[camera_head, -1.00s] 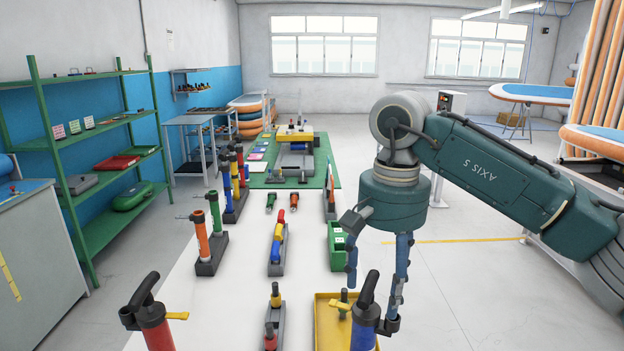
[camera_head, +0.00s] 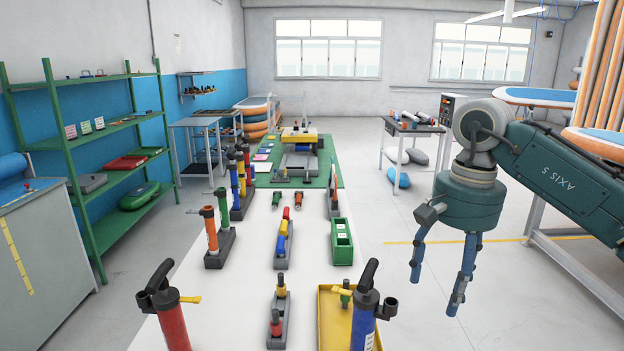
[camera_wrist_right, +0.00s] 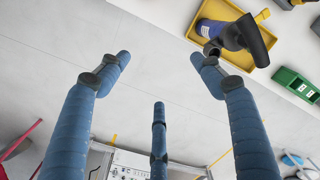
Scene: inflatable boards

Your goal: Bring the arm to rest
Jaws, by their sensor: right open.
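My right gripper (camera_head: 440,290) hangs over open floor to the right of the white table, with its blue fingers pointing down. It is open and empty. In the right wrist view its fingers (camera_wrist_right: 155,90) are spread wide with nothing between them. The dark green right arm (camera_head: 560,165) comes in from the right edge. My left gripper is in neither view.
The white table (camera_head: 245,270) carries a red pump (camera_head: 172,322), a blue pump (camera_head: 364,325), a yellow tray (camera_head: 329,318) and a green box (camera_head: 341,243). Green shelves (camera_head: 105,130) stand left. A trolley (camera_head: 412,128) stands behind the right arm. Floor between is clear.

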